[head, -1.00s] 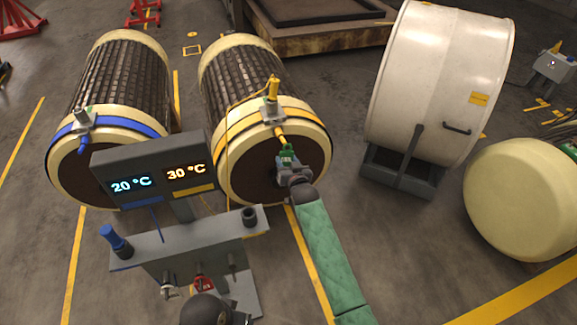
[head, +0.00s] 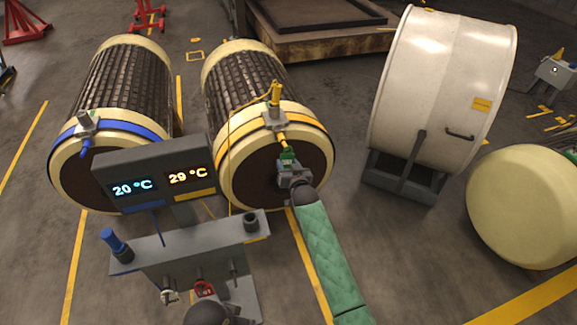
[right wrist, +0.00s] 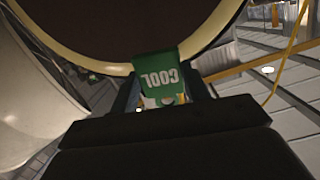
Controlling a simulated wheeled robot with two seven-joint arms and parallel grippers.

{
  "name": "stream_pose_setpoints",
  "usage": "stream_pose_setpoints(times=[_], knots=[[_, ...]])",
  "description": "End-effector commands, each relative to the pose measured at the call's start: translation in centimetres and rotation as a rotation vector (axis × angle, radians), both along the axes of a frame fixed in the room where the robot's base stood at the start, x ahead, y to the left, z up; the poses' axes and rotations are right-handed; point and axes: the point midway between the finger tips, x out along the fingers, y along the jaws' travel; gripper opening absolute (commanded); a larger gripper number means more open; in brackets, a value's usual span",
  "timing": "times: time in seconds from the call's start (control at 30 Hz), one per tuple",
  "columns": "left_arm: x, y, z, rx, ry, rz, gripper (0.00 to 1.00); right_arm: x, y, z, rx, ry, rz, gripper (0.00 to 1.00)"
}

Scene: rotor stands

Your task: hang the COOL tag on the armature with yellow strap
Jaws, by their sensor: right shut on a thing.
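The armature with the yellow strap (head: 233,133) lies with its dark round end face toward me. A clamp block (head: 276,119) sits on the strap, and a short yellow rod (head: 282,141) slants down from it. My right gripper (head: 291,168) is shut on the green COOL tag (head: 288,155), just below the rod's end. I cannot tell whether tag and rod touch. My left gripper is not in view.
An armature with a blue strap (head: 142,127) lies to the left. A display (head: 155,174) reading 20 °C and 29 °C stands in front, above a grey rack (head: 185,240) with pegs. A large white drum (head: 440,90) and a cream cylinder (head: 525,205) are at right.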

Motion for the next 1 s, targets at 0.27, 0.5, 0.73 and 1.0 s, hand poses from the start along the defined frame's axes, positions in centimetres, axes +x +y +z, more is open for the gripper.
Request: stream_pose_setpoints(times=[0.27,0.5,0.73,1.0], knots=[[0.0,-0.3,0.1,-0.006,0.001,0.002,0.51,0.0,0.0,0.0,0.0,0.0,0.0,0.23],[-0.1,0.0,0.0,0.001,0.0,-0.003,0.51,0.1,0.0,0.0,0.0,0.0,0.0,0.23],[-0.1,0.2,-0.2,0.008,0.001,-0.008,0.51,0.6,0.2,-0.2,0.0,0.0,0.0,0.23],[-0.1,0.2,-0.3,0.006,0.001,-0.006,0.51,1.1,0.4,-0.3,0.0,0.0,0.0,0.23]])
